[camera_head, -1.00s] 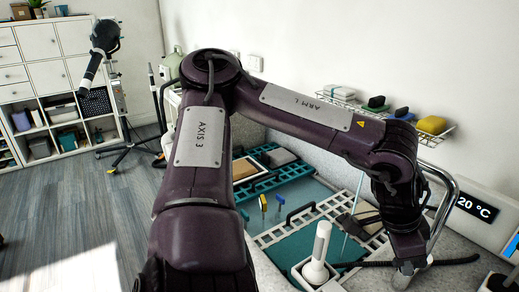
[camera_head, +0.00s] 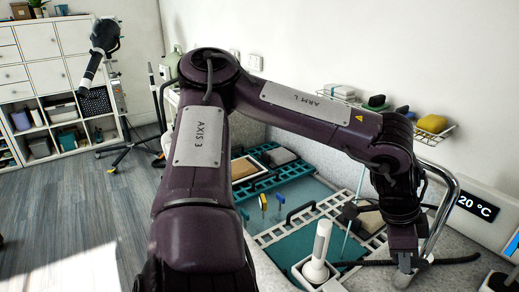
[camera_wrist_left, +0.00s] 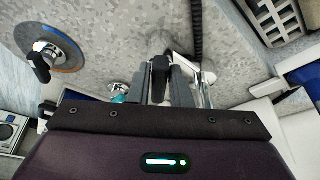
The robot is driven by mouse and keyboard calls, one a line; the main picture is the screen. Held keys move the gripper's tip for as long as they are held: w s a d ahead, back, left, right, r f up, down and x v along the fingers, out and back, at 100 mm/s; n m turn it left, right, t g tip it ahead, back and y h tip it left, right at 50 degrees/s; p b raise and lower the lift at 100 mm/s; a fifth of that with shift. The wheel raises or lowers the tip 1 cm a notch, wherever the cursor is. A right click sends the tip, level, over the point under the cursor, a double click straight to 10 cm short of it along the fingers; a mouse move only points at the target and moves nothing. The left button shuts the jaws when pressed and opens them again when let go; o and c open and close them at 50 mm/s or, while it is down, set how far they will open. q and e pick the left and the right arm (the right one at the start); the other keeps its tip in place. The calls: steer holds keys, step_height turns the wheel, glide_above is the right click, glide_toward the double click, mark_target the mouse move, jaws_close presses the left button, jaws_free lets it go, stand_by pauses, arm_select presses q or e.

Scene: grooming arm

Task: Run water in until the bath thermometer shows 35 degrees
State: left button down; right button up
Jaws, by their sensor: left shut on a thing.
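A dark display (camera_head: 478,207) at the right of the head view reads 20 °C. A chrome pipe (camera_head: 441,215) curves up beside it. My left gripper (camera_head: 403,266) points down next to the pipe, over the pale ledge. In the left wrist view the left gripper (camera_wrist_left: 160,66) is shut on a dark lever (camera_wrist_left: 160,67), with chrome fittings close by; the lever's base is partly hidden. A round dial (camera_wrist_left: 50,52) with a black knob and a blue and orange ring stands apart from the gripper. I cannot tell whether water runs. My right gripper is not in view.
The basin with teal mats (camera_head: 300,245) and white grids holds a white handled tool (camera_head: 319,255) in a holder. A wire shelf (camera_head: 385,108) with sponges and brushes hangs on the wall. A black hose (camera_head: 450,261) lies on the ledge.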

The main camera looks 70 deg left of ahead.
arm_select(q)
steer(key=shift+w+a+m+g+h, duration=0.15)
steer(key=shift+m+g+h, duration=0.25)
steer(key=shift+m, duration=1)
steer(key=shift+f+m, duration=0.1)
steer(key=shift+m, duration=0.3)
steer(key=shift+w+a+m+g+b, duration=0.15)
steer(key=shift+m+g+b, duration=0.2)
steer(key=shift+m, duration=0.65)
steer(key=shift+w+m+g, duration=0.1)
steer(key=shift+m+g, duration=0.15)
steer(key=shift+m, duration=0.25)
steer(key=c, duration=1.3)
jaws_free()
steer(key=shift+m+h, duration=0.3)
steer(key=shift+r, duration=0.2)
